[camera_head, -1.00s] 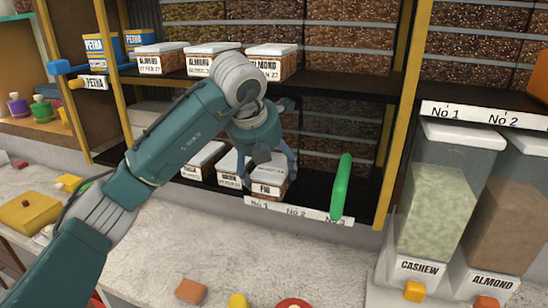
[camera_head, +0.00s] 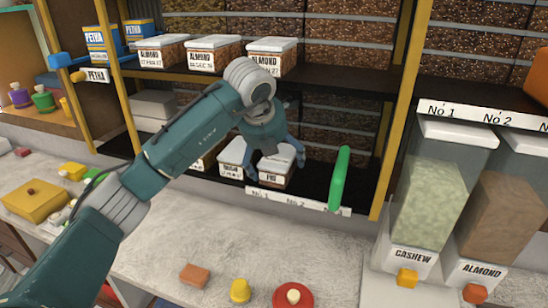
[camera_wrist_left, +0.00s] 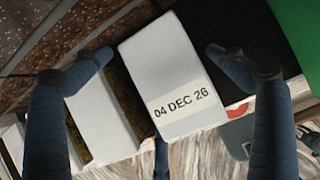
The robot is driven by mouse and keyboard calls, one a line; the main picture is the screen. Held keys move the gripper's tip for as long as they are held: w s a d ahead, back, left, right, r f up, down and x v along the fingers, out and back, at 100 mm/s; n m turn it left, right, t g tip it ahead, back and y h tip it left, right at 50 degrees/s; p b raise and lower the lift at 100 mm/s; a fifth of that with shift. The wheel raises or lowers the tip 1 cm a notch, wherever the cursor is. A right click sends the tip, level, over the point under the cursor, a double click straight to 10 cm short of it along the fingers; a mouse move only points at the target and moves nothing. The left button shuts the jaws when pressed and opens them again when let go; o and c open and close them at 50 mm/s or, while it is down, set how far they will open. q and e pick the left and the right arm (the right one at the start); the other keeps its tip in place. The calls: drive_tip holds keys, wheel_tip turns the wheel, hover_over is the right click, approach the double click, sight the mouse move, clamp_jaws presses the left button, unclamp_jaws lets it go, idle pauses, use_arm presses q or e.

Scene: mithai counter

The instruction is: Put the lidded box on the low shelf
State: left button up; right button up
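A lidded box (camera_head: 272,179) with a white lid and a FIG label stands on the low shelf (camera_head: 318,183), at the right end of a row of similar boxes. My left gripper (camera_head: 274,166) is just over it, with its fingers spread at the box's sides. In the left wrist view the white lid, dated 04 DEC 26 (camera_wrist_left: 160,70), lies between the open fingers (camera_wrist_left: 158,56). There are gaps between the fingertips and the lid there. The gripper partly hides the box in the head view. My right gripper is not in view.
A neighbouring lidded box (camera_head: 231,171) stands close on the left. A green upright piece (camera_head: 339,180) stands at the shelf front on the right. Several ALMOND boxes (camera_head: 214,56) stand on the shelf above. The pale counter (camera_head: 200,245) holds small coloured pieces.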

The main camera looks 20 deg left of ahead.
sight(269, 161)
use_arm(q)
drive_tip(key=shift+r, duration=0.15)
drive_tip(key=shift+s, duration=0.1)
drive_tip(key=s+b, duration=0.3)
drive_tip(key=shift+s+r+b, duration=0.15)
drive_tip(key=shift+b, duration=0.2)
drive_tip(key=s+b, duration=0.3)
drive_tip(key=s, duration=0.6)
drive_tip(key=shift+a+r+b, duration=0.2)
drive_tip(key=shift+r+b, duration=0.1)
drive_tip(key=shift+r, duration=0.05)
drive_tip(key=shift+s, duration=0.1)
